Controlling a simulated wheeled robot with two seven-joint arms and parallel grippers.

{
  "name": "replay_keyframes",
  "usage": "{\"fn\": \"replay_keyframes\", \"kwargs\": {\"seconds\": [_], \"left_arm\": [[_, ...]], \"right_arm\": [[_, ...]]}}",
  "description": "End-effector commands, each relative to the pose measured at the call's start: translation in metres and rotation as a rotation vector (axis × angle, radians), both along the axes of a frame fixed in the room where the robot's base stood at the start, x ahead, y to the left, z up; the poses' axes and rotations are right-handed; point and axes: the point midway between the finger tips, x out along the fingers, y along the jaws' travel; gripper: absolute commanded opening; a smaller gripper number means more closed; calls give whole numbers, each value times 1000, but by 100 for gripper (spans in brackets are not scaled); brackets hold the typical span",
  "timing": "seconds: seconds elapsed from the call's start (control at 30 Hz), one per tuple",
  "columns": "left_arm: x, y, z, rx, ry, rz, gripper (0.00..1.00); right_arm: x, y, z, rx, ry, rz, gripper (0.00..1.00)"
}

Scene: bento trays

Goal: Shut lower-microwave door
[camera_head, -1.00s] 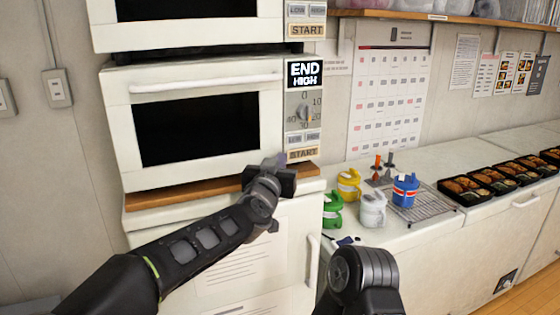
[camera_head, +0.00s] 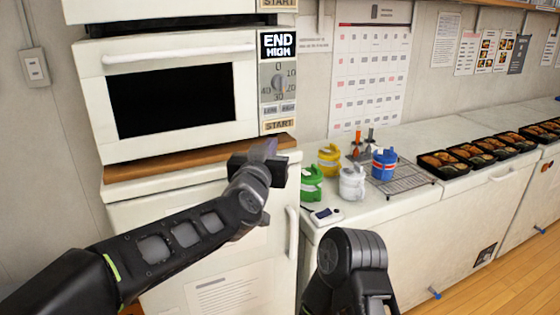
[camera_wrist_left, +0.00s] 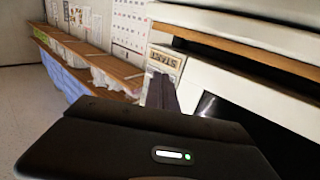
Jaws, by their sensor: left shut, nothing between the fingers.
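The lower microwave's white door (camera_head: 242,110), with a dark window and a long handle (camera_head: 180,53), appears flush with its control panel (camera_head: 278,85) in the head view. The panel display reads END HIGH. My left gripper (camera_head: 264,149) is shut and empty, just below the panel and in front of the wooden shelf edge. I see no contact with the door. In the left wrist view, its closed fingers (camera_wrist_left: 161,92) stand in front of the START label. My right arm shows at the bottom of the head view, but its gripper is out of frame.
The upper microwave (camera_head: 150,8) sits above. The cabinet (camera_head: 190,215) below has a vertical handle. Right, the counter holds green (camera_head: 311,184), yellow (camera_head: 329,158), white (camera_head: 352,183) and blue (camera_head: 384,163) containers, a wire rack and several bento trays (camera_head: 443,164).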

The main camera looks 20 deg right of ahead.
Motion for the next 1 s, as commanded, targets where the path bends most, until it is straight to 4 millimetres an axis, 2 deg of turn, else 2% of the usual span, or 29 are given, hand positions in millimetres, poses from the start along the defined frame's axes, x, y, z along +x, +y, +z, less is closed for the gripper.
{"fn": "replay_keyframes", "kwargs": {"seconds": [0.03,0.13,0.3,0.87,1.0], "left_arm": [[-12,-2,0,1,-2,-5,0],[-28,-1,0,1,-2,-4,0],[-42,-1,0,1,-1,-2,0],[-43,-1,-1,2,2,-1,0],[-35,6,-21,17,27,7,0]], "right_arm": [[0,0,-3,0,0,0,35],[0,0,-5,1,-1,1,35],[0,0,-6,2,-2,1,35],[1,0,-6,2,-2,1,35],[1,0,-6,2,-2,1,35]]}}
